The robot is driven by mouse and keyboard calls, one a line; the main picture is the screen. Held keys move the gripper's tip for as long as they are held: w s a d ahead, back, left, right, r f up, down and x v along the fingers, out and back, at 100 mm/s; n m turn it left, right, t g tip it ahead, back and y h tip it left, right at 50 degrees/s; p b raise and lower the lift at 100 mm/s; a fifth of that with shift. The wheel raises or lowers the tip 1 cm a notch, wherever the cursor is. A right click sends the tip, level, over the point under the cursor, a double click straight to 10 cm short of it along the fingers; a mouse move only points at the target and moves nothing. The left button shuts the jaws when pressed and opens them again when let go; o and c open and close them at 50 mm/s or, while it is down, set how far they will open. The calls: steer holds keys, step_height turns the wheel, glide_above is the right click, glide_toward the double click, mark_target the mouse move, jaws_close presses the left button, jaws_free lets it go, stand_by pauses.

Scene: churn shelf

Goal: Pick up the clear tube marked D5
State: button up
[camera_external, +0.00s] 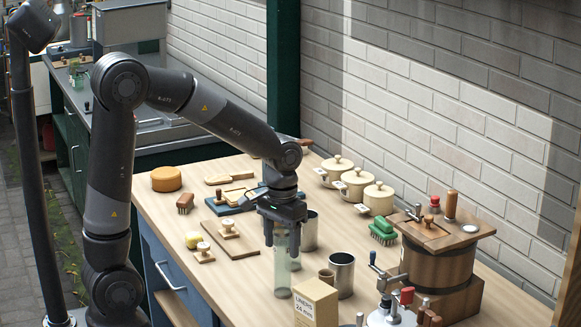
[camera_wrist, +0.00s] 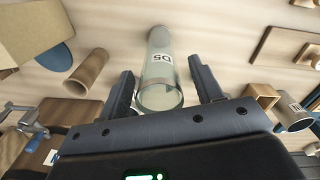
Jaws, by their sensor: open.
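The clear tube (camera_external: 282,272) stands upright on the wooden tabletop, pale green and see-through. In the wrist view, the tube (camera_wrist: 160,75) shows the label D5, upside down. My gripper (camera_external: 282,240) points down over it with the jaws open. The tube's upper end is between the two fingers, with a gap visible on each side in the wrist view. The tube's top is partly hidden by the fingers in the external view.
A cardboard box (camera_external: 315,301) stands close at the tube's front right. A metal can (camera_external: 342,275), a small brown cup (camera_external: 326,276) and another metal can (camera_external: 309,231) are nearby. A wooden churn (camera_external: 440,270) is at right. Bare tabletop (camera_external: 235,270) lies left.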

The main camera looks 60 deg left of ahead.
steer(key=shift+f, duration=1.25)
steer(key=shift+c, duration=0.6)
steer(key=c, duration=1)
steer(key=shift+o, duration=0.2)
steer(key=shift+r, duration=0.15)
